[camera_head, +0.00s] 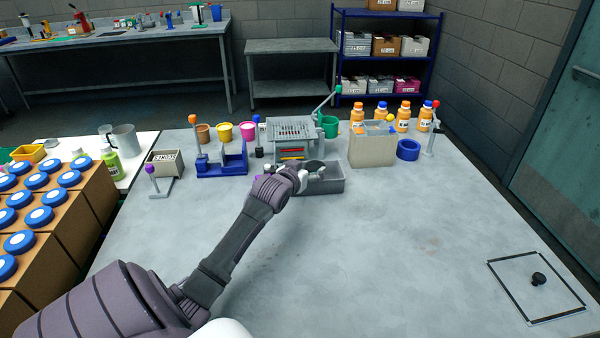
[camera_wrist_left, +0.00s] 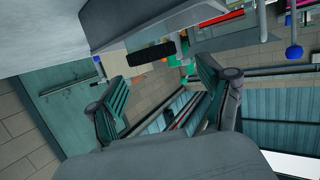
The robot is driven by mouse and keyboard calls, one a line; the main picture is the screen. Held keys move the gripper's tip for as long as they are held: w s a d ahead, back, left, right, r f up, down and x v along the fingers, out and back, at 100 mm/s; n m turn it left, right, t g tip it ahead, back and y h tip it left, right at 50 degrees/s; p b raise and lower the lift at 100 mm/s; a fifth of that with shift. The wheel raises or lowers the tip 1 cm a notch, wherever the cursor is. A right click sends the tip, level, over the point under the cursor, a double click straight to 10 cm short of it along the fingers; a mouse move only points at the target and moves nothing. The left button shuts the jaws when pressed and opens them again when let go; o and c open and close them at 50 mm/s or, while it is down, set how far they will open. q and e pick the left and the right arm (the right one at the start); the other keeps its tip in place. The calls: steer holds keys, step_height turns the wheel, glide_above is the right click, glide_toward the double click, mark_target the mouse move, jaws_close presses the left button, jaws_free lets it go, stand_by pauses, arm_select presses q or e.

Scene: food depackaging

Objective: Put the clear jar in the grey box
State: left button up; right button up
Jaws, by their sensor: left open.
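The grey box (camera_head: 330,185), an open bin, sits at the middle back of the table in front of a grey machine. My left gripper (camera_head: 312,171) is over the box's left part in the head view; its height above the rim is hard to tell. In the left wrist view my left gripper (camera_wrist_left: 162,78) has its two fingers spread with nothing between them. I cannot clearly identify the clear jar. A small clear vessel (camera_head: 105,131) stands at the far left beside a grey mug, but I cannot tell if it is the jar. My right gripper is not in view.
The grey machine (camera_head: 291,137) stands behind the box. A pale container (camera_head: 373,150) and a blue ring (camera_head: 408,150) are to its right, with several orange bottles behind. A blue device (camera_head: 222,162) is to the left. The front and right of the table are mostly clear.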

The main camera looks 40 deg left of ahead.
arm_select(q)
steer(key=v, duration=0.5)
steer(key=shift+r, duration=0.1)
stand_by(0.4)
